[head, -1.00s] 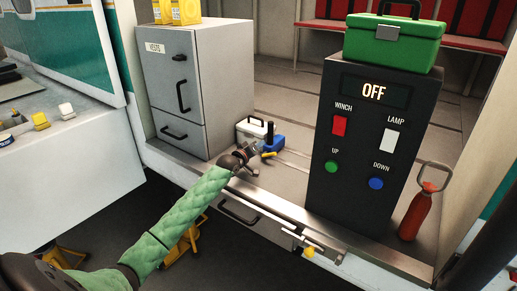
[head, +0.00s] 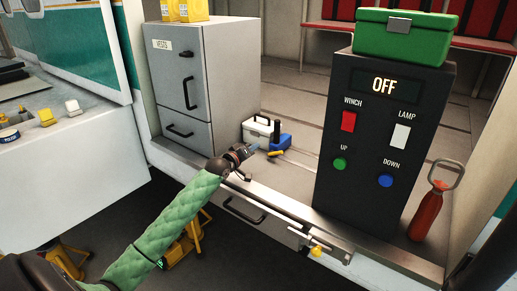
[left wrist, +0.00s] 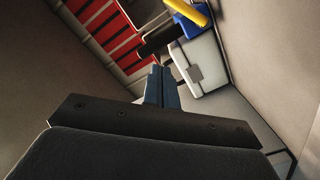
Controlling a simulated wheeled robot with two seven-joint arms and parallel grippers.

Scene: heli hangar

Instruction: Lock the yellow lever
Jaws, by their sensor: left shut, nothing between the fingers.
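A yellow bar (head: 276,154) lies at the front of a blue block (head: 281,142) with an upright black cylinder, on the floor beyond the sill. It also shows at the top of the left wrist view (left wrist: 188,12). A second yellow piece, a knob (head: 316,251), sits on a metal fitting at the front edge below the sill. I cannot tell which is the lever. My left gripper (head: 251,148) is shut and empty, above the sill and left of the blue block, apart from both yellow pieces. Its fingers touch each other in the left wrist view (left wrist: 158,86). My right gripper is out of view.
A white case (head: 258,130) stands behind the blue block. A grey cabinet (head: 185,80) stands at left, and a black control box (head: 370,150) reading OFF at right, with a green toolbox (head: 405,40) on top. A red bottle (head: 427,212) stands right. Floor between is mostly clear.

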